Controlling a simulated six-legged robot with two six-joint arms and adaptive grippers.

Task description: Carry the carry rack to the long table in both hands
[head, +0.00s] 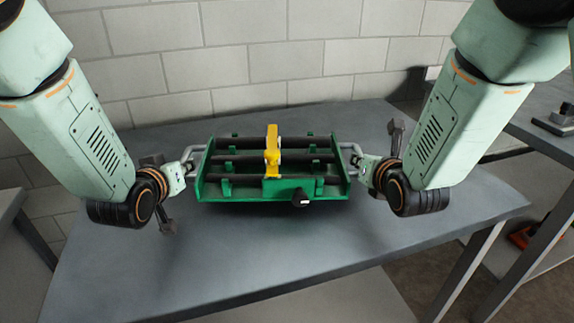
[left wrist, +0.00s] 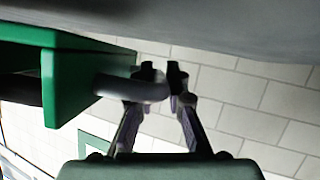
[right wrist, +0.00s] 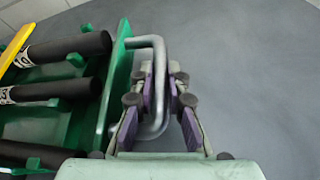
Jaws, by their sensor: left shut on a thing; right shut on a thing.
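The carry rack (head: 233,191) is a green tray with black bars across it, a yellow piece (head: 272,150) in the middle and a grey handle at each end. It is over the grey table (head: 270,270) and looks level; I cannot tell whether it touches the top. My left gripper (head: 188,167) is shut on the rack's left handle, which shows in the left wrist view (left wrist: 135,88). My right gripper (head: 359,164) is shut on the right handle, seen between the fingers in the right wrist view (right wrist: 160,85).
A pale block wall (head: 240,60) stands behind the table. Another grey table (head: 525,120) stands at the right, with a dark device (head: 560,118) on it and an orange item (head: 522,236) on its lower shelf. The front of the table under the rack is clear.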

